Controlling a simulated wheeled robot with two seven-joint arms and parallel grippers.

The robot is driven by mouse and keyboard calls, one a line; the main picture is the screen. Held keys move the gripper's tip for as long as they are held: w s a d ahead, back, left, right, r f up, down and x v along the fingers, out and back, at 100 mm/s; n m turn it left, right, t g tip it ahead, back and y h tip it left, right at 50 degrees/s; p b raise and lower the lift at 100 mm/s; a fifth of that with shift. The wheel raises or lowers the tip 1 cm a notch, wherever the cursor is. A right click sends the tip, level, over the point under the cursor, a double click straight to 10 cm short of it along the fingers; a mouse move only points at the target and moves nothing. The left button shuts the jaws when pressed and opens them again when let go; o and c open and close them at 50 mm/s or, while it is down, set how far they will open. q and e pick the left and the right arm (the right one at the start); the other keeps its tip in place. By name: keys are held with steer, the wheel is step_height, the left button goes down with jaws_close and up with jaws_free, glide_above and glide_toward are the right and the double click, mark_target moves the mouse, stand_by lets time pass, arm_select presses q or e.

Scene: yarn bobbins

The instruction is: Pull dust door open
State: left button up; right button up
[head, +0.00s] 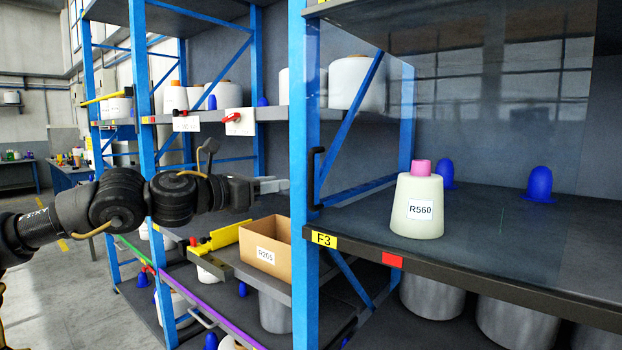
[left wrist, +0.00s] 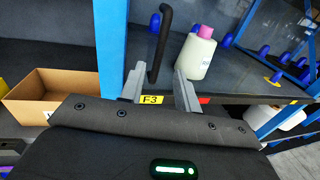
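The dust door (head: 490,110) is a clear, faintly reflecting panel across the front of the right shelf bay; it looks closed. Its black bar handle (head: 316,178) stands upright at the left edge, beside the blue post. My left gripper (head: 275,186) is left of the post and handle in the head view, its fingers pointing right and apart from the handle. In the left wrist view the two grey fingers (left wrist: 160,72) are spread and empty, with the handle (left wrist: 164,40) ahead, between their lines. My right gripper is in neither view.
A pale bobbin (head: 417,205) marked R560 stands on the shelf behind the panel. A blue post (head: 303,110) rises close to my left gripper. An open cardboard box (head: 265,250) and a yellow item (head: 222,236) sit below it. More bobbins fill the left shelves.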

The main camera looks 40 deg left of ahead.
arm_select(q)
steer(key=w+p, duration=0.2)
steer(key=p, duration=0.1)
steer(key=w+r+p, duration=0.1)
steer(key=w+p, duration=0.1)
steer(key=shift+d, duration=0.4)
steer(key=p, duration=0.5)
glide_above(311, 207)
steer(key=shift+w+a+f, duration=0.25)
steer(key=shift+w+f, duration=0.1)
steer(key=shift+f, duration=0.15)
jaws_close()
